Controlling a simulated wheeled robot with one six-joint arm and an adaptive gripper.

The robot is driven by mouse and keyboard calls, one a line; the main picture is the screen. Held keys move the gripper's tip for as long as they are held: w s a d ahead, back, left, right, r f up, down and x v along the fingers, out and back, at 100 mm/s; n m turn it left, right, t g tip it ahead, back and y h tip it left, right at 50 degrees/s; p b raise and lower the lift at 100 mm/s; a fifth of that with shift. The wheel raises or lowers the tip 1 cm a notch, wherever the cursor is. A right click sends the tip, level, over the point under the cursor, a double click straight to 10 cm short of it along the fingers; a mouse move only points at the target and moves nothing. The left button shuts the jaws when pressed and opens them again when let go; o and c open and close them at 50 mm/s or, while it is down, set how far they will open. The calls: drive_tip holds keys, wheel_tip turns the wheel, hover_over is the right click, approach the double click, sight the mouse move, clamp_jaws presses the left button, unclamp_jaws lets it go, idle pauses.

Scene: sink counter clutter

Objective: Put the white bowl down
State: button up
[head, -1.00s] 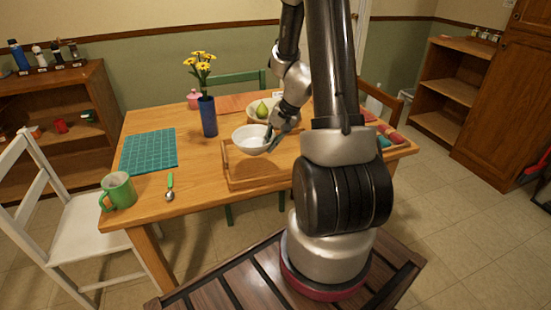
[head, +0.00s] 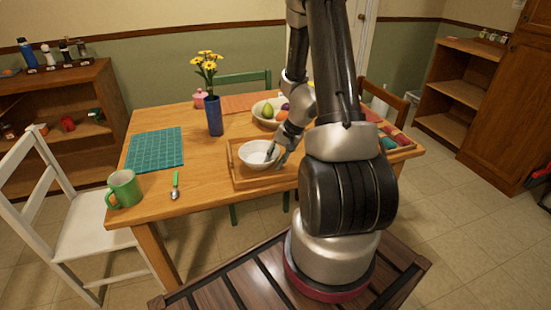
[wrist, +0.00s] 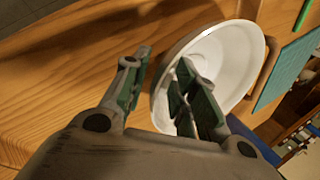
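The white bowl (head: 257,152) stands upright in the wooden tray (head: 236,176) on the table. My gripper (head: 279,152) is at the bowl's right side. In the wrist view my gripper (wrist: 160,88) is open, with its two fingers clearly apart. One finger reaches over the inside of the bowl (wrist: 228,52) and the other is outside its wall. The near rim lies between them, and I see neither finger pressing on it. The fingers hide part of the bowl's near side.
A fruit bowl (head: 259,117) stands behind the tray, close to my arm. A blue vase (head: 214,116) with yellow flowers stands behind and left. A teal placemat (head: 155,149), green mug (head: 124,189) and spoon (head: 175,187) are to the left.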

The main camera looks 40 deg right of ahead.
drive_tip(key=v, duration=1.2)
drive_tip(key=s+a+r+n, duration=0.5)
drive_tip(key=a+r, duration=0.4)
drive_tip(key=r, duration=0.4)
drive_tip(key=s+a+r+n+h, duration=0.2)
drive_tip(key=s+r+n, duration=0.3)
drive_tip(key=s, duration=0.6)
wheel_tip(320, 180, up, 3)
drive_tip(key=shift+s+a+f+t+h, duration=0.1)
drive_tip(key=shift+s+a+t+h, duration=0.25)
drive_tip(key=shift+h, duration=0.25)
